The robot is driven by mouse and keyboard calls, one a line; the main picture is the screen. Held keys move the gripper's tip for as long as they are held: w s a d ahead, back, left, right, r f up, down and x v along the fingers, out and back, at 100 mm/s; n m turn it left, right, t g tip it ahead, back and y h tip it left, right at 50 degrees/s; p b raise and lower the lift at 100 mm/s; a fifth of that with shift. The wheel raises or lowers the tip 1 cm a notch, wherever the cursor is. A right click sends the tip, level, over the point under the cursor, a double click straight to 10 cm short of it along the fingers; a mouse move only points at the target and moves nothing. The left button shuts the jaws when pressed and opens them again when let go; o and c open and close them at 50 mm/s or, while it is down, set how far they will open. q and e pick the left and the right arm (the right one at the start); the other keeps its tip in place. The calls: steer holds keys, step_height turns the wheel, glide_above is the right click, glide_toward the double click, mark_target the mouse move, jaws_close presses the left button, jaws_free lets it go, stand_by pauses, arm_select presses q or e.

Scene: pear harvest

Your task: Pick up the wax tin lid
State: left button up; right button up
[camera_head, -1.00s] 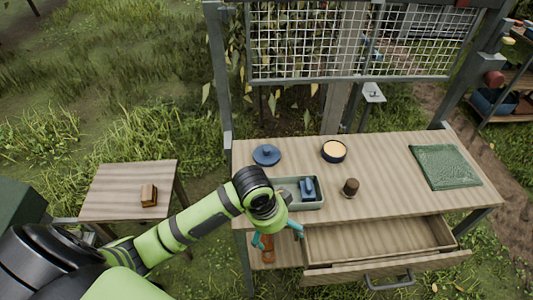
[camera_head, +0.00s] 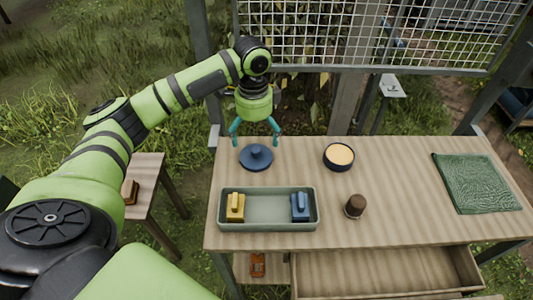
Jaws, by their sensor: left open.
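The wax tin lid (camera_head: 257,158), a dark blue disc with a round knob, lies on the workbench at its back left. My left gripper (camera_head: 255,139) is directly above the lid, pointing down. Its teal fingers are spread wide, one on each side of the knob, and it is empty. The fingertips appear a little above the lid. The open wax tin (camera_head: 339,156), a dark round tin with pale yellow wax, stands to the right of the lid. My right gripper is not in view.
A grey-green tray (camera_head: 268,211) holds a yellow (camera_head: 236,207) and a blue (camera_head: 300,207) block-like item. A brown knobbed object (camera_head: 355,206) stands right of it. A green cloth (camera_head: 475,184) lies far right. The drawer (camera_head: 385,272) is open. A side table stands left.

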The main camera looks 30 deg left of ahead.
mark_target(256, 150)
arm_select(q)
step_height(256, 150, down, 3)
steer(key=shift+w+f, duration=0.1)
steer(key=shift+w, duration=0.05)
step_height(256, 150, down, 4)
steer(key=shift+f+p, duration=0.15)
steer(key=shift+p, duration=0.55)
steer(key=shift+w+f, duration=0.1)
steer(key=shift+f, duration=0.15)
steer(key=c, duration=0.6)
steer(key=shift+r, duration=0.1)
steer(key=shift+c, duration=0.6)
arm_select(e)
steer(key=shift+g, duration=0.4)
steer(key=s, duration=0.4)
